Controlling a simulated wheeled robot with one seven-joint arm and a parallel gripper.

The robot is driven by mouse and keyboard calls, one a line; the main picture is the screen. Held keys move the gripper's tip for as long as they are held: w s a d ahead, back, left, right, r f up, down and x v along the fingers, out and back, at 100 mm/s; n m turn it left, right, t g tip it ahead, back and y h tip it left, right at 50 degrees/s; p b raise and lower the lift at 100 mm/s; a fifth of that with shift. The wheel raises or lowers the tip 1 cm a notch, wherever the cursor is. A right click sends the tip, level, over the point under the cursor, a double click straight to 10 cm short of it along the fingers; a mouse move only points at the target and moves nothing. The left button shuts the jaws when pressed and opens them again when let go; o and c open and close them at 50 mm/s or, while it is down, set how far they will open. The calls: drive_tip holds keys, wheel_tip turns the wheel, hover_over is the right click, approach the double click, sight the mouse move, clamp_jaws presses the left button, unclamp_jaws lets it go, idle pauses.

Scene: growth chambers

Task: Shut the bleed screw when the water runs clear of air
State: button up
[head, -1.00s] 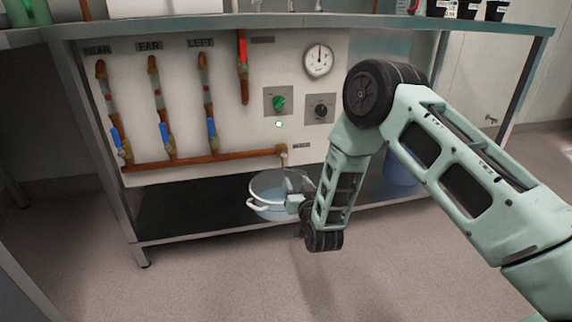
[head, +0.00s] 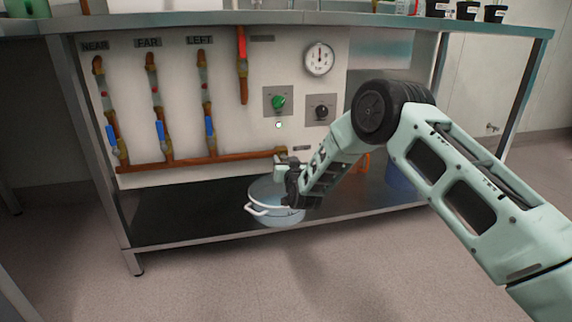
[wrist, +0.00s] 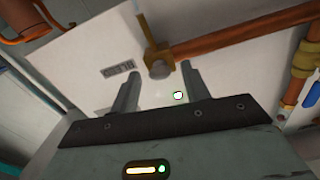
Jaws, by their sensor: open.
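The bleed screw (wrist: 160,69) is a grey round head on a brass fitting (wrist: 155,52) at the end of the copper pipe, beside an upside-down BLEED label (wrist: 117,71) in the wrist view. My gripper (wrist: 161,77) is open, its two fingers on either side of the screw head in the picture; contact cannot be told. In the head view my gripper (head: 281,167) is at the pipe's end and hides the screw. A white pot (head: 262,210) stands below on the shelf. Running water or air bubbles cannot be made out.
The copper manifold (head: 190,162) runs left along the panel, with several blue-handled valves (head: 160,130). A green knob (head: 279,102), a black knob (head: 321,112), a small lit spot (head: 278,125) and a gauge (head: 319,59) are above. A blue bucket (head: 399,176) stands right.

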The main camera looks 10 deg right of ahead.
drive_tip(key=c, duration=1)
drive_tip(key=shift+m, duration=0.3)
drive_tip(key=m+p, duration=0.1)
drive_tip(key=m, duration=0.2)
drive_tip(key=shift+m, duration=0.4)
drive_tip(key=shift+f+m+p, duration=0.1)
drive_tip(key=shift+m+p, duration=0.85)
drive_tip(key=shift+m, duration=5.05)
